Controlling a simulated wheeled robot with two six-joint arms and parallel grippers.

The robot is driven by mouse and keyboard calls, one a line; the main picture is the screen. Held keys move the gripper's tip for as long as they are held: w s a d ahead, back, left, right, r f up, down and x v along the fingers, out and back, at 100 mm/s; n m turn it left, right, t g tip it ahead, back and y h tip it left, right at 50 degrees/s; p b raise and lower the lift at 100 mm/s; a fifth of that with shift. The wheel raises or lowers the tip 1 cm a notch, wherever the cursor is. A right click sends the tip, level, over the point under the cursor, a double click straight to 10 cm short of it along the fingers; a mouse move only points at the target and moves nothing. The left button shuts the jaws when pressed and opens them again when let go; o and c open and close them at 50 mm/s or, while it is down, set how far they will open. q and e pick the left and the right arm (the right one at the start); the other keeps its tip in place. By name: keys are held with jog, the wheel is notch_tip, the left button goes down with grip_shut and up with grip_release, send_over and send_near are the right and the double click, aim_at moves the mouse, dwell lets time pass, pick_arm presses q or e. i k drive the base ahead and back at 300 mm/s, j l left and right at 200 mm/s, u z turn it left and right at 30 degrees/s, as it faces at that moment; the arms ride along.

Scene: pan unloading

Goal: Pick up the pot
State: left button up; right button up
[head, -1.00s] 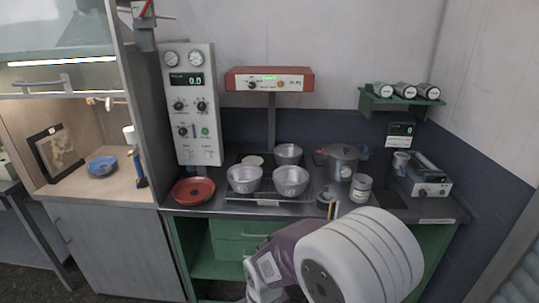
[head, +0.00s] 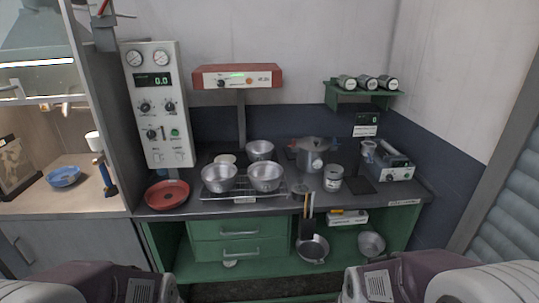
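A grey metal pot (head: 312,158) with a lid and side handles stands upright at the back right of the dark worktop (head: 260,207), behind a light canister. Nothing is touching it from my side. Two arms of mine show at the bottom edge, one at the left and one at the right, both well below and in front of the worktop. Only their arm links are in the picture. Neither gripper's fingers show.
Metal bowls (head: 219,178) stand on a wire rack left of the pot. A canister (head: 333,178) is just in front of it. A red pan (head: 167,195) lies at the left. A boxy device (head: 390,166) stands at the right, under a green shelf (head: 362,96).

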aim_at(258, 150)
jog(key=i+j+u, duration=0.2)
jog(key=i, duration=0.25)
jog(key=i+u, duration=0.2)
jog(key=i, duration=0.2)
